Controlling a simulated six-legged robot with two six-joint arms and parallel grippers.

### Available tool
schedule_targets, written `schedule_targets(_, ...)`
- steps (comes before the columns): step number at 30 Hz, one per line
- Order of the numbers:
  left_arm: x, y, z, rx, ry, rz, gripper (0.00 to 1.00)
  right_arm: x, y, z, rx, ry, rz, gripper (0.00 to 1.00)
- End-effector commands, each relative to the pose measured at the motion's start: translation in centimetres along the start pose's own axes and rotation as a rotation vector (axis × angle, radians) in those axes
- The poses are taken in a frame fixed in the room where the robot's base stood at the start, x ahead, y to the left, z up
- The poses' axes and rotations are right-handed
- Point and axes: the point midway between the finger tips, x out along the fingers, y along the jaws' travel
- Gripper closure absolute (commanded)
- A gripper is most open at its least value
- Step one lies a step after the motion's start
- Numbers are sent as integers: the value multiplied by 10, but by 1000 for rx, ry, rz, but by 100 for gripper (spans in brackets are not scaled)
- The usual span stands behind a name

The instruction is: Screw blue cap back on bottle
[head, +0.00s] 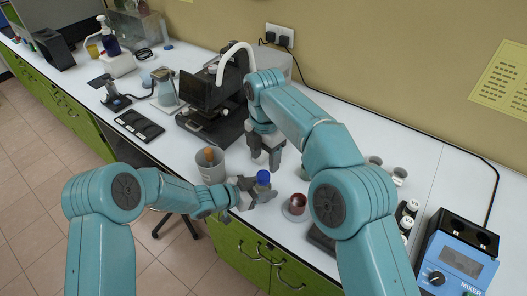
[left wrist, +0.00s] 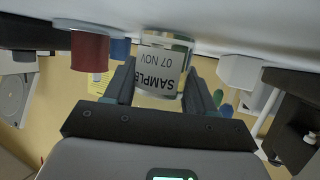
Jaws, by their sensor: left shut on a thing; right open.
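The sample bottle (left wrist: 162,68), with a label reading SAMPLE 07 NOV, is between the fingers of my left gripper (head: 258,190). My left gripper is shut on it near the front edge of the bench. The left wrist view is upside down and also shows the fingers of this gripper (left wrist: 160,90) on both sides of the bottle. The blue cap (head: 263,177) shows at the top of the bottle; I cannot tell whether it is threaded on. My right gripper (head: 265,157) is open and empty, pointing down just above and behind the cap.
A grey beaker (head: 210,168) with an orange-topped item stands left of the bottle. A dark red round object (head: 297,203) sits close on the right. A blue mixer (head: 458,262) stands at the right end, and a black instrument (head: 215,100) stands behind.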

Motion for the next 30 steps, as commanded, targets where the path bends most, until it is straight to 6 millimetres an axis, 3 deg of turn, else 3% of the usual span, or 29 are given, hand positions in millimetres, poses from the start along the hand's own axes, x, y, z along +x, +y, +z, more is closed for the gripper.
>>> schedule_targets(6,0,0,0,0,1,0,100,-5,1,0,-423,-2,3,40)
schedule_targets(10,0,0,0,0,1,0,100,-7,1,0,-556,-4,7,40)
schedule_targets(23,0,0,0,0,1,0,100,-11,4,-1,-579,-11,16,40)
schedule_targets(30,0,0,0,0,1,0,100,15,4,-2,-579,-9,13,40)
